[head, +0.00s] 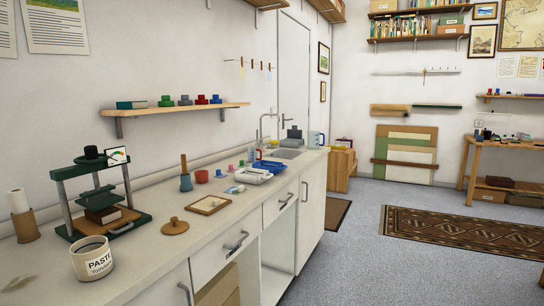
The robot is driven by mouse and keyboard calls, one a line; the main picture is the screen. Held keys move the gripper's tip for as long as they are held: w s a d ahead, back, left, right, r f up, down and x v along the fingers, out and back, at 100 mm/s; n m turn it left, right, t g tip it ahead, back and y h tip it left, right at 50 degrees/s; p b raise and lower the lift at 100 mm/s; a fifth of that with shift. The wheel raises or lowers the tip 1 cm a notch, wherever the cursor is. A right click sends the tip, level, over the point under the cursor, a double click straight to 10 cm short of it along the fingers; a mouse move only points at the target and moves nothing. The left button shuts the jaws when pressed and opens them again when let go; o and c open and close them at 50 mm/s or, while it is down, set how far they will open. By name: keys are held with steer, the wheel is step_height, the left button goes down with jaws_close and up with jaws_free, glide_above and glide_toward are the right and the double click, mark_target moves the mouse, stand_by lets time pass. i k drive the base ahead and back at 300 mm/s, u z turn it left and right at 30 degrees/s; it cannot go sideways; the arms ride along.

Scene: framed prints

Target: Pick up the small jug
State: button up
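A small bluish jug-like vessel (314,139) stands upright at the far end of the white counter (150,264), to the right of the sink (288,154). What looks like its handle is on its right side. It is small in the head view, so its details and contents cannot be made out. No other thing that is clearly a jug shows. My gripper is not in view.
A paste tub (92,258) and a green press (100,195) stand on the near counter. Cups, a wooden lid (173,226), a frame (208,205) and blue-white trays (262,171) lie farther along. Grey floor (350,255) is open right of the counter, with a patterned rug (460,228).

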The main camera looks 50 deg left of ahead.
mark_target(252, 151)
steer(key=u, duration=0.05)
steer(key=i, duration=2.2)
steer(key=u, duration=2.7)
steer(key=i, duration=1.25)
steer(key=z, duration=0.1)
